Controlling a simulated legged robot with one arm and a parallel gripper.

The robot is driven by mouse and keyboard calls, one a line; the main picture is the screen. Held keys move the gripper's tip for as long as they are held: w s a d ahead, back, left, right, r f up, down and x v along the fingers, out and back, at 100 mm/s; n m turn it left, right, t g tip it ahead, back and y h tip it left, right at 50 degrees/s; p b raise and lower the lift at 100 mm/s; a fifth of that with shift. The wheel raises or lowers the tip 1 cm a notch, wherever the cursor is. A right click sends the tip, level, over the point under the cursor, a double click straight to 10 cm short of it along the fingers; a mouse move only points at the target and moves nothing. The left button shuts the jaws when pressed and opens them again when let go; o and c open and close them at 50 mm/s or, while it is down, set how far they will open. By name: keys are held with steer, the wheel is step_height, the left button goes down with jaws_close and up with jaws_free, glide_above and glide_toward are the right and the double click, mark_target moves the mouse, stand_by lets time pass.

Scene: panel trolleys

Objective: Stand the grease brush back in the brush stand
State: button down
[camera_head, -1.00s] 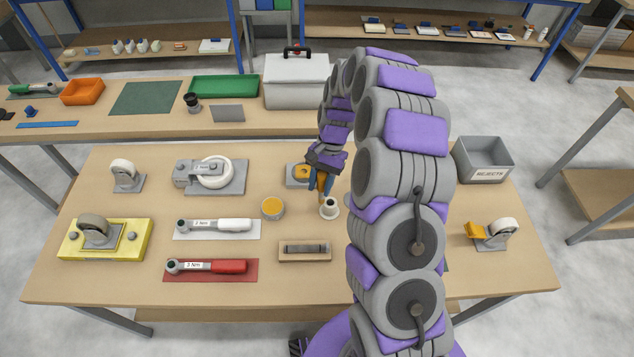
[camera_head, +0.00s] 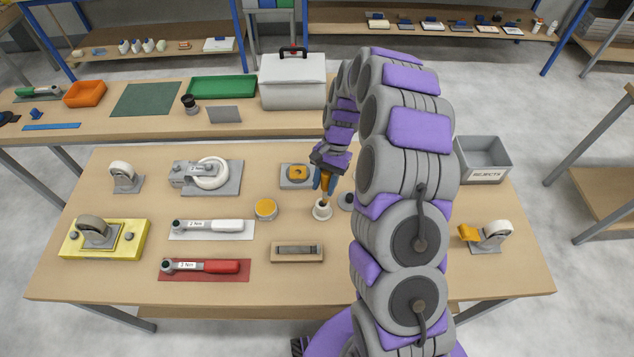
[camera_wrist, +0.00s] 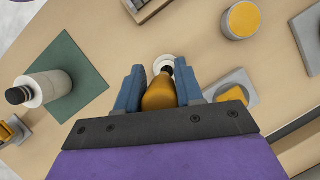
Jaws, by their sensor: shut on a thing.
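The grease brush, with its orange-yellow handle (camera_head: 326,186), is held in my gripper (camera_head: 324,181), whose blue fingers close on the handle from both sides. In the wrist view my gripper (camera_wrist: 160,90) is shut around the handle (camera_wrist: 160,94), with the brush's dark end pointing to the stand. The brush stand (camera_head: 321,212) is a small pale round holder on the table, right below the brush. It shows as a white ring (camera_wrist: 161,61) in the wrist view. The brush's lower end overlaps the stand's opening; I cannot tell how far it is inside.
A tin with an orange top (camera_head: 265,208) stands left of the stand. A grey plate with an orange piece (camera_head: 297,175) lies behind it, and a wooden block (camera_head: 297,252) in front. My arm hides table on the right.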

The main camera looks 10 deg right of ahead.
steer(key=shift+d, duration=0.3)
steer(key=a, duration=0.4)
steer(key=d, duration=0.4)
steer(key=shift+d, duration=0.3)
steer(key=shift+a+f, duration=0.2)
steer(key=shift+f, duration=0.4)
steer(key=shift+a+r+p, duration=0.2)
steer(key=shift+r+p, duration=0.25)
steer(key=shift+p, duration=0.1)
steer(key=shift+a+p, duration=0.3)
steer(key=shift+p, duration=0.2)
steer(key=shift+a, duration=0.45)
stand_by(1.1)
